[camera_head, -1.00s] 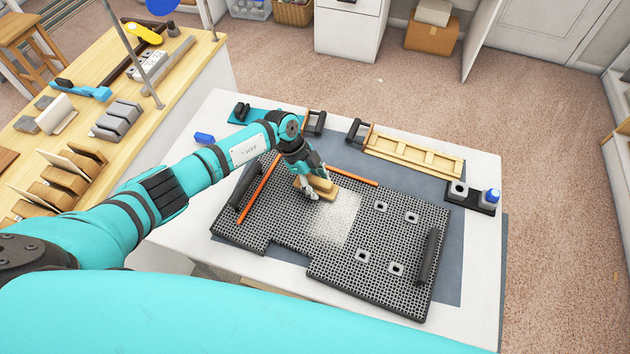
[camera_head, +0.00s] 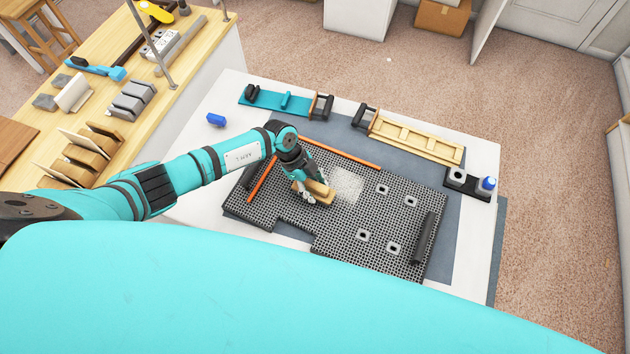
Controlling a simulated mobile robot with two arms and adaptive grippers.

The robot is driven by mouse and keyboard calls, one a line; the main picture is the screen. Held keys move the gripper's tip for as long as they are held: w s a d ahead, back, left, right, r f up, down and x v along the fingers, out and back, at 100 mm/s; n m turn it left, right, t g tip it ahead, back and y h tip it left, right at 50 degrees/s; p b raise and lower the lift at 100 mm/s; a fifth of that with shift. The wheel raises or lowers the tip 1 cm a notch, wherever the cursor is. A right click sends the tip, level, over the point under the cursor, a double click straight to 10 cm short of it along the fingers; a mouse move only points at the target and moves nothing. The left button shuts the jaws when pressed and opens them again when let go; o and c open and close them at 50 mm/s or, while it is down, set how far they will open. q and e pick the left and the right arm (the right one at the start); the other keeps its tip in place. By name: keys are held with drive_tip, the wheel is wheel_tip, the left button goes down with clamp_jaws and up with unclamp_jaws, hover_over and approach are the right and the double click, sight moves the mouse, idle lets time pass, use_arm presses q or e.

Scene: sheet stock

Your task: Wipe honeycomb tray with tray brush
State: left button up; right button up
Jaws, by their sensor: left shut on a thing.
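The honeycomb tray (camera_head: 330,236) is a dark, perforated plate lying on a grey mat on the white table. A patch of pale dust (camera_head: 347,185) covers part of its middle. My left gripper (camera_head: 308,193) is shut on the tray brush (camera_head: 321,192), a wooden block, and holds it at the tray's surface just left of the dust. The underside of the brush is hidden. Several small square pieces with holes sit on the tray's right part, such as one piece (camera_head: 394,248). My right gripper is not in view.
Orange strips (camera_head: 340,152) lie along the tray's back and left edges. A black bar (camera_head: 423,238) is at its right. Behind are a teal tool (camera_head: 275,100) and a wooden frame (camera_head: 417,138). A black holder with a blue-capped bottle (camera_head: 487,185) stands right. A wooden bench (camera_head: 25,125) is left.

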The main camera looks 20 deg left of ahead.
use_arm(q)
drive_tip(key=shift+r, duration=0.1)
drive_tip(key=shift+w+r, duration=0.1)
drive_tip(key=shift+r, duration=3.35)
